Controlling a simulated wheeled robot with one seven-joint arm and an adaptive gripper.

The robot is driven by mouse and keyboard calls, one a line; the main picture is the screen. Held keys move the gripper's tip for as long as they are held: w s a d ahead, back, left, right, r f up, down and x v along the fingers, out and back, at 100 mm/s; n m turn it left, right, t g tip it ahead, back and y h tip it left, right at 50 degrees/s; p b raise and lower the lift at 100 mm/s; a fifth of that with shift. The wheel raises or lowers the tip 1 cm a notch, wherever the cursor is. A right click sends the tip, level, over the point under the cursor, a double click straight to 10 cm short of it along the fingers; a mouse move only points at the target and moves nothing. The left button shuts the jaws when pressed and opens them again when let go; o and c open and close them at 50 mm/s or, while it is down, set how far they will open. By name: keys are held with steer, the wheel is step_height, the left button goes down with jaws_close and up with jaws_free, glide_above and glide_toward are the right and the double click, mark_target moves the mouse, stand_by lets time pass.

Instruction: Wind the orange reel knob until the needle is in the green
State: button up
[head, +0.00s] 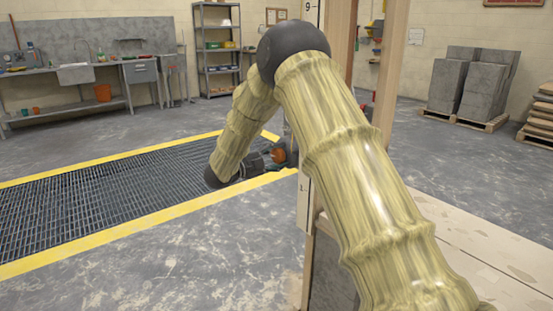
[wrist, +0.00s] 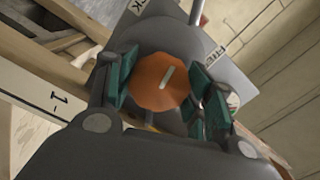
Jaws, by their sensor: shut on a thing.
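The orange reel knob (wrist: 160,82) fills the middle of the wrist view, a faceted disc with a pale line mark across its face. The line runs tilted, from lower left to upper right. My gripper (wrist: 166,88) has its two green-padded fingers on either side of the knob, closed on it. Behind the knob is a grey round housing with partly hidden lettered labels. In the head view the orange knob (head: 278,155) shows small at the end of my arm, beside a wooden post.
A white numbered strip (wrist: 35,105) runs along the post by the knob. A pale bench top (head: 490,250) lies at the right. A floor grating (head: 100,195) with yellow edges lies at the left. Stacked grey blocks (head: 468,85) stand at the back right.

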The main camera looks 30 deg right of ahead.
steer(key=m+b, duration=0.4)
steer(key=m, duration=0.2)
steer(key=shift+f, duration=0.2)
steer(key=m+b, duration=0.2)
steer(key=m, duration=0.1)
steer(key=shift+r+m+b, duration=0.2)
steer(key=shift+m+b, duration=0.4)
steer(key=shift+b, duration=0.05)
steer(key=o, duration=1)
steer(key=shift+o, duration=0.2)
steer(key=s+a, duration=0.1)
steer(key=a, duration=1.1)
